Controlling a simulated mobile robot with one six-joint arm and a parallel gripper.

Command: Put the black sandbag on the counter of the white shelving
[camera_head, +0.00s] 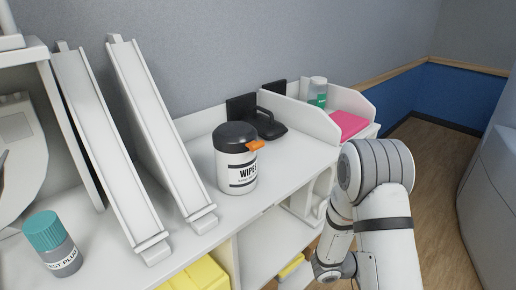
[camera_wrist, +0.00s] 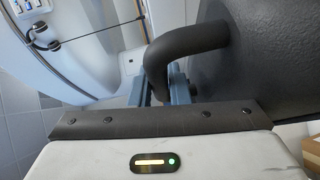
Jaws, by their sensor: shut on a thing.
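The black sandbag (camera_wrist: 265,65) fills the right of the wrist view, dark and grainy, with a thick curved handle (camera_wrist: 185,45) at its left. My gripper (camera_wrist: 168,88) is shut on this handle; the fingers are partly hidden behind it. In the head view my arm reaches down at the right, beside the white shelving; the gripper and the held sandbag cannot be made out there. The shelving's white counter (camera_head: 203,238) runs across the middle, with bare surface in front of and left of a wipes tub (camera_head: 236,160).
Two white sloped rails (camera_head: 155,140) stand on the left of the counter, near a teal-capped bottle (camera_head: 52,243). A black item (camera_head: 265,122), a green-labelled bottle (camera_head: 317,92) and a pink item (camera_head: 348,124) are at the back. Yellow bins (camera_head: 198,275) sit below. Floor shows at right.

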